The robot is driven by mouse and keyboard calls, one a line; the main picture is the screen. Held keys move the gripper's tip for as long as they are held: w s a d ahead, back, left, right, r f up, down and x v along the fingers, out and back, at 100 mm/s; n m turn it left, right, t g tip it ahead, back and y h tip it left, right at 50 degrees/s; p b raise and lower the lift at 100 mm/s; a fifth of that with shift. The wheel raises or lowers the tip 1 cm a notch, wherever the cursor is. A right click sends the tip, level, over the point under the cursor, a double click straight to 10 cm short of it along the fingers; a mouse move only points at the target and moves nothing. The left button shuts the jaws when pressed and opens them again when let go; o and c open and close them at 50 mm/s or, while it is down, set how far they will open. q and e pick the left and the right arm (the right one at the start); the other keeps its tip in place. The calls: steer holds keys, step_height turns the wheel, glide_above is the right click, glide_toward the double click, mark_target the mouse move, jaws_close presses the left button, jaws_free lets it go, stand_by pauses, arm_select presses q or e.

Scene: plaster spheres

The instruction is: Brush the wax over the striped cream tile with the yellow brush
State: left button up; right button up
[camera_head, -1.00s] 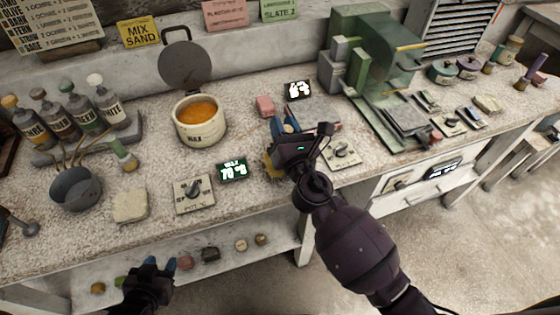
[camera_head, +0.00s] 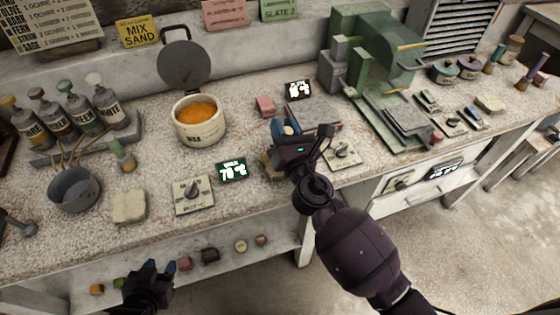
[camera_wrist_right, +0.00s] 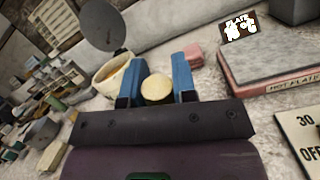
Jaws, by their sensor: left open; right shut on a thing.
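My right gripper (camera_head: 284,127) is over the front of the bench, between the wax pot and the hot plate. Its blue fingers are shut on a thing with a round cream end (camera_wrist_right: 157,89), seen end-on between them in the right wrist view. It looks like the yellow brush, mostly hidden; a little yellow (camera_head: 268,160) shows beside the gripper. The cream pot (camera_head: 200,133) holds orange wax (camera_head: 197,111), its dark lid raised behind. My left gripper (camera_head: 160,267) is open and empty, low in front of the bench. I cannot make out a striped cream tile.
A hot plate with a grey top (camera_head: 315,113) lies behind my right gripper, a pink block (camera_head: 265,106) beside it. Dial boxes (camera_head: 194,194), a wax display (camera_head: 232,171) and a pale block (camera_head: 130,206) line the front. A green machine (camera_head: 375,50) stands behind right.

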steer(key=shift+s+d+r, duration=0.1)
steer(key=shift+s+d, duration=0.05)
steer(key=shift+s, duration=0.3)
steer(key=shift+s+d, duration=0.15)
steer(key=shift+s, duration=0.25)
steer(key=shift+w+a, duration=0.25)
steer(key=shift+w, duration=0.4)
steer(key=shift+f+x, duration=0.2)
steer(key=shift+x, duration=0.95)
steer(key=shift+v, duration=1.15)
steer(key=shift+s+d+r, duration=0.1)
steer(key=shift+s+d, duration=0.15)
steer(key=shift+s, duration=0.45)
steer(key=shift+f+x, duration=0.15)
steer(key=shift+x, duration=0.75)
steer(key=shift+f+x, duration=0.2)
steer(key=shift+x, duration=0.7)
steer(key=shift+w, duration=0.15)
arm_select(q)
steer(key=shift+s+f, duration=0.3)
steer(key=shift+s, duration=0.15)
